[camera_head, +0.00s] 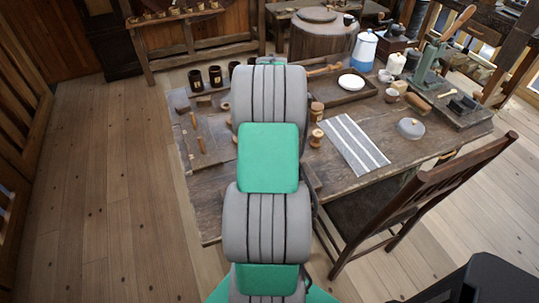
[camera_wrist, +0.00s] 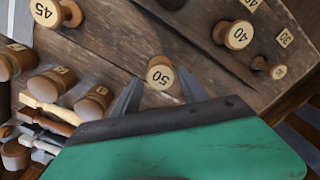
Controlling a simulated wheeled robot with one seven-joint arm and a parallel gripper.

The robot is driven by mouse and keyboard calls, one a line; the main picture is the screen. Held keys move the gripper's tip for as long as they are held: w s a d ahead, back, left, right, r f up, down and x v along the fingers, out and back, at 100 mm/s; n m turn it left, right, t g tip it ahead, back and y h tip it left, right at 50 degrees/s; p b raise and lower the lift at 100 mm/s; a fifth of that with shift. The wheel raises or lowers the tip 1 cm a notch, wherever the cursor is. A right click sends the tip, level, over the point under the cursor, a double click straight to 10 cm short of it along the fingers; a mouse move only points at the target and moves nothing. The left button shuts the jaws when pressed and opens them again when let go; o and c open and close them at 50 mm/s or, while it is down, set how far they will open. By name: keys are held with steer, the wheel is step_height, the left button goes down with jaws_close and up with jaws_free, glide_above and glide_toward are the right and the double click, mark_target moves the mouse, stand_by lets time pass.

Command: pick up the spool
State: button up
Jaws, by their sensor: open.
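Several turned wooden spools with numbered pale ends are in the wrist view. A spool marked 50 (camera_wrist: 160,73) lies just ahead of my gripper (camera_wrist: 159,80), its end in line with the gap between the fingers. The fingers are apart and nothing is visibly held; contact cannot be told. A spool marked 45 (camera_wrist: 58,13) is at the upper left, and one marked 40 (camera_wrist: 233,34) at the upper right, beside a smaller spool (camera_wrist: 268,66). In the head view two spools (camera_head: 316,138) (camera_head: 317,112) stand right of my arm, which hides my gripper.
Wooden cylinders (camera_wrist: 52,83) and tool handles (camera_wrist: 47,110) crowd the left of the wrist view. The wooden table (camera_head: 215,207) also bears dark mugs (camera_head: 215,77), a striped cloth (camera_head: 351,146), a white plate (camera_head: 351,82) and a grey lidded dish (camera_head: 411,128). A chair (camera_head: 440,180) stands at the right.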

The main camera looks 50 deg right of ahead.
steer(key=f, duration=0.2)
steer(key=f+p, duration=0.1)
steer(key=f, duration=0.2)
steer(key=shift+w+f, duration=0.2)
steer(key=shift+f, duration=0.05)
steer(key=shift+c, duration=0.2)
steer(key=c, duration=1)
steer(key=shift+o, duration=0.2)
steer(key=shift+r, duration=0.15)
